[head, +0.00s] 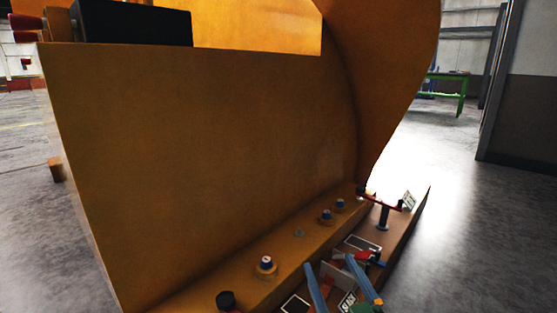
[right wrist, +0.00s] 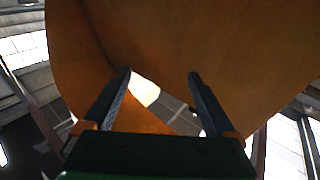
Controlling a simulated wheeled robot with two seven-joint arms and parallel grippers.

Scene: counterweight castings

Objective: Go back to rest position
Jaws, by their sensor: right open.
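My right gripper (head: 330,262) is low in the head view, right of centre, with its two blue fingers apart. It is in front of the control ledge of a big orange casting (head: 215,170). In the right wrist view the fingers (right wrist: 159,73) are spread with nothing between them, and the curved orange surface (right wrist: 240,60) fills much of the background. I cannot tell whether the fingers touch anything. My left gripper is not in view.
Knobs (head: 265,264) stand along the orange ledge, with a red-handled lever (head: 383,212) and labelled plates at its right. A dark box (head: 135,24) sits on top at the left. A green table (head: 445,84) stands far back right. Grey floor (head: 450,220) at the right is clear.

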